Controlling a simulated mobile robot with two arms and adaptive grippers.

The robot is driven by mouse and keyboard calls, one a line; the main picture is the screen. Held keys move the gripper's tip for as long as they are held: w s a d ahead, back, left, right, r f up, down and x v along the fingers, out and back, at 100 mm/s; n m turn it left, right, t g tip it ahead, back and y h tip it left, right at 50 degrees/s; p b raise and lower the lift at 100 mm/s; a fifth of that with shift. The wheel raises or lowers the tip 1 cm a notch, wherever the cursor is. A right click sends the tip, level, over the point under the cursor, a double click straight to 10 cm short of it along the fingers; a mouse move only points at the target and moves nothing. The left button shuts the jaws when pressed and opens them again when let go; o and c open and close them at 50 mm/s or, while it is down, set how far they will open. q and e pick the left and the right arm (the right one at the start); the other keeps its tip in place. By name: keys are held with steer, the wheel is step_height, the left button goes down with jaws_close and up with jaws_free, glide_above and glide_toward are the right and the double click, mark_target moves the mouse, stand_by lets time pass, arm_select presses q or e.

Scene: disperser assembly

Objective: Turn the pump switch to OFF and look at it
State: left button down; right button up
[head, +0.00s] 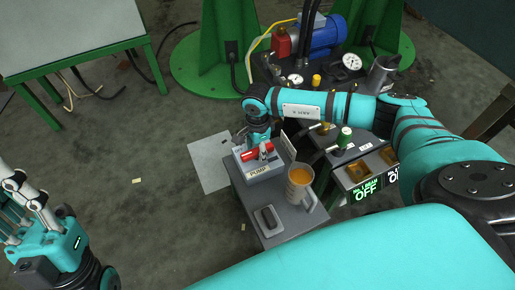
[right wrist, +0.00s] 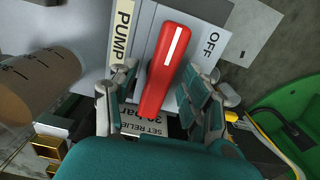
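The pump switch is a red handle with a white stripe (right wrist: 166,62) on a grey box. The box has a PUMP label (right wrist: 123,30) and an OFF label (right wrist: 211,45) in the right wrist view. The handle is tilted, its far end leaning right, near OFF. In the head view the switch box (head: 262,168) sits on a grey cabinet, the red handle partly hidden. My right gripper (right wrist: 160,95) is open, its fingers on either side of the handle with gaps. My left gripper (head: 14,195) is at the left edge, far from the switch, its opening unclear.
A blue motor (head: 322,37) and gauges stand behind.

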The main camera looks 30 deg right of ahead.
mark_target(257, 150)
step_height(257, 150, up, 12)
stand_by(0.6)
stand_by(0.4)
